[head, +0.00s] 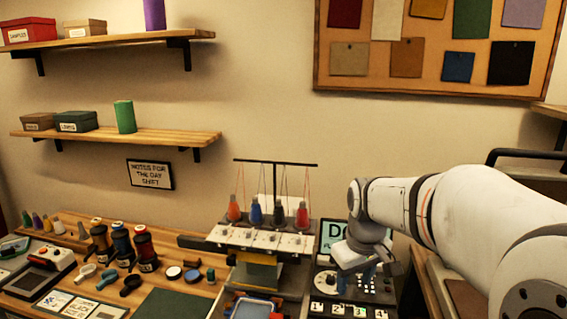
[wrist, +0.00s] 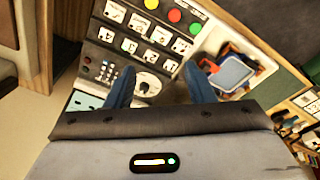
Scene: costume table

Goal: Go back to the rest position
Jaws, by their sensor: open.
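My gripper (wrist: 160,88) is open in the wrist view, with its two blue fingers apart and nothing between them. It hangs above a control panel (wrist: 125,60) that has numbered keys, a dial and red, yellow and green round buttons. In the head view my gripper (head: 356,280) is at the right, in front of the panel, and partly hides it. My white arm reaches in from the right edge.
An embroidery machine (head: 265,240) with several colored thread cones stands left of my gripper. A blue-framed tray (head: 252,306) is below it. Spools (head: 122,243) and small tools lie on the wooden table at left. Shelves (head: 115,140) and a swatch board (head: 432,90) are on the wall.

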